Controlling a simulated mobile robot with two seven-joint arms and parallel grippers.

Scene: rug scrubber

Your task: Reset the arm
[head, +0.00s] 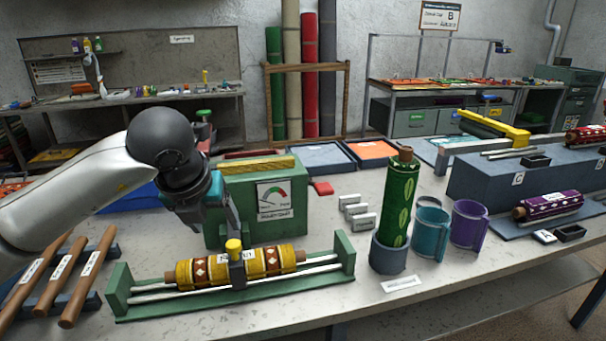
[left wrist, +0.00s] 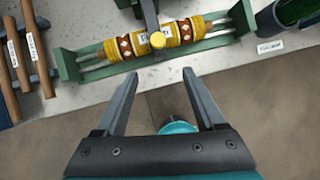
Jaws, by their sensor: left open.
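My left arm comes in from the left. Its gripper (head: 233,226) hangs fingers-down and shows in front of the green box and above the rack in the head view. In the left wrist view the gripper (left wrist: 162,74) has its two fingers spread, with nothing between them. A yellow, brown and white patterned roll (head: 200,271) lies in a green rack (head: 118,288). It also shows in the left wrist view (left wrist: 185,32), beyond the fingertips. A grey clamp with a yellow knob (head: 234,246) crosses the middle of the roll. My right gripper is out of view.
Brown rods (head: 60,275) lie at the left. A green box with a dial (head: 245,195) stands behind the rack. A green leaf-patterned roll (head: 400,200) stands in a grey holder (head: 388,258) beside teal (head: 430,230) and purple (head: 468,222) cups. Floor shows past the table's front edge.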

